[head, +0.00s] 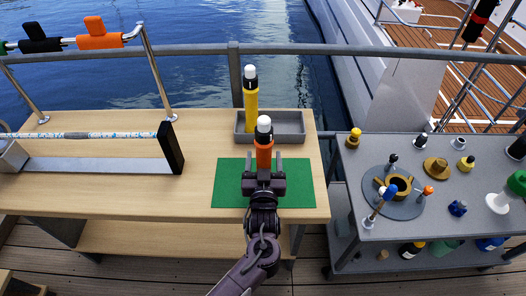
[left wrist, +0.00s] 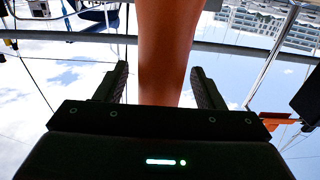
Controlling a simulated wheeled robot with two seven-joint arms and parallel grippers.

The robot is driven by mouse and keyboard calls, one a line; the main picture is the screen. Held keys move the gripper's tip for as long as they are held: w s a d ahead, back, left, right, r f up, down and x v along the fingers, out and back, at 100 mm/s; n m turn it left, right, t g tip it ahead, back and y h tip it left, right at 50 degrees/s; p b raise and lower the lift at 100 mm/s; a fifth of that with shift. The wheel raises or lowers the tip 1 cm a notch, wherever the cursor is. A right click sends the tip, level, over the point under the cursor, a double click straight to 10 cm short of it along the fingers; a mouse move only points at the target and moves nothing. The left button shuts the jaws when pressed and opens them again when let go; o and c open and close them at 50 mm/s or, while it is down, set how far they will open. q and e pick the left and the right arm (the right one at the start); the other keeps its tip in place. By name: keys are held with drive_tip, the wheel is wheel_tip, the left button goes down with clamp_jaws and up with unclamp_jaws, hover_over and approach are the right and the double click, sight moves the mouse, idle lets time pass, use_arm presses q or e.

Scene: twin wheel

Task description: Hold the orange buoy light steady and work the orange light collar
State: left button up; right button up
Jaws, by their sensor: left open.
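The orange buoy light (head: 264,154) stands upright on a green mat (head: 226,186) on the wooden bench. It has an orange body, a dark band (head: 264,134) below the top and a white cap. I cannot tell which part is the collar. My left gripper (head: 264,164) is open, with one finger on each side of the orange body. In the left wrist view the orange body (left wrist: 165,45) rises between the two fingers, with a gap on both sides. The light's lower part is hidden behind my gripper. My right gripper is not in view.
A grey tray (head: 290,139) behind the mat holds a yellow light (head: 251,100) with a white cap. A grey cart (head: 405,228) at right carries several small parts and a round plate. A rail (head: 390,51) runs behind.

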use_arm(q)
drive_tip(key=c, duration=1.1)
drive_tip(key=shift+o, duration=0.2)
drive_tip(key=shift+f, duration=0.1)
drive_tip(key=o, duration=0.4)
drive_tip(key=c, duration=0.5)
drive_tip(key=shift+f, duration=0.1)
